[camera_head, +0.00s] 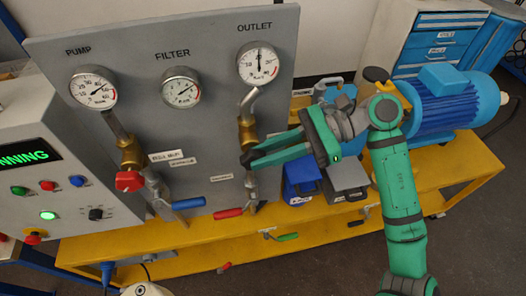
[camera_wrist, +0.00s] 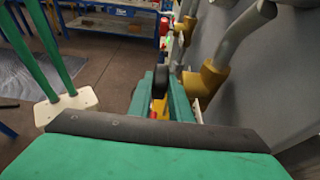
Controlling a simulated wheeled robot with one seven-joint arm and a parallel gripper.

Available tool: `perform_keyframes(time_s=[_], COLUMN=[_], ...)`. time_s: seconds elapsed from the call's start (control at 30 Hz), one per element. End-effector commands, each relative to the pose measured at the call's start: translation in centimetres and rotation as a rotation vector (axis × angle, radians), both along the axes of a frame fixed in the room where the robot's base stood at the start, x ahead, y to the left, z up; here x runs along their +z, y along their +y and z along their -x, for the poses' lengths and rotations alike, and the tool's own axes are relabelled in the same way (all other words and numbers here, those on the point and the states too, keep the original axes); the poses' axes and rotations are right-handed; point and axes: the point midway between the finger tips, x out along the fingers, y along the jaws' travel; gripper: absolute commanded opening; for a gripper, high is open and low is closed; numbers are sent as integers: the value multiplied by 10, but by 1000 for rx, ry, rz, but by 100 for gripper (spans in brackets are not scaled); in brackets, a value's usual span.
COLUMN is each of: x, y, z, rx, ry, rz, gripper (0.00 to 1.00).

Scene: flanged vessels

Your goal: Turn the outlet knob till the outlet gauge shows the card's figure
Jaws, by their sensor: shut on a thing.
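The outlet gauge (camera_head: 258,62) is at the top right of the grey panel. Its needle stands about straight up; the exact figure is too small to read. The brass outlet valve (camera_head: 247,132) sits below it on the pipe. My gripper (camera_head: 251,154) reaches in from the right and is shut on the dark outlet knob, which shows between the fingers in the wrist view (camera_wrist: 160,82). The fingers hide part of the knob. Small white cards, one of them a label (camera_head: 222,206) below the valve, are on the panel; I cannot read a figure on them.
The pump gauge (camera_head: 93,88) and filter gauge (camera_head: 181,88) are to the left, with a red knob (camera_head: 129,181) below. A red lever (camera_head: 228,213) and blue lever (camera_head: 188,203) stick out low. A blue box (camera_head: 301,180) and blue motor (camera_head: 440,105) stand on the yellow bench (camera_head: 345,222).

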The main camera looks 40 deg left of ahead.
Motion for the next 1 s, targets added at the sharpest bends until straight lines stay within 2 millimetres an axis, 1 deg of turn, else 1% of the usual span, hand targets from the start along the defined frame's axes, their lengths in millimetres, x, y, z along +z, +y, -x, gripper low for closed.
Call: perform_keyframes(time_s=[0.2, 0.5, 0.7, 1.0], x=[-7, -13, -15, -16], y=[-1, -2, -1, -1], z=[0, -1, 0, 0], rx=[3, 4, 5, 6], ry=[156, 316, 378, 411], rz=[-131, -268, -321, -349], gripper=[0, 0, 0, 0])
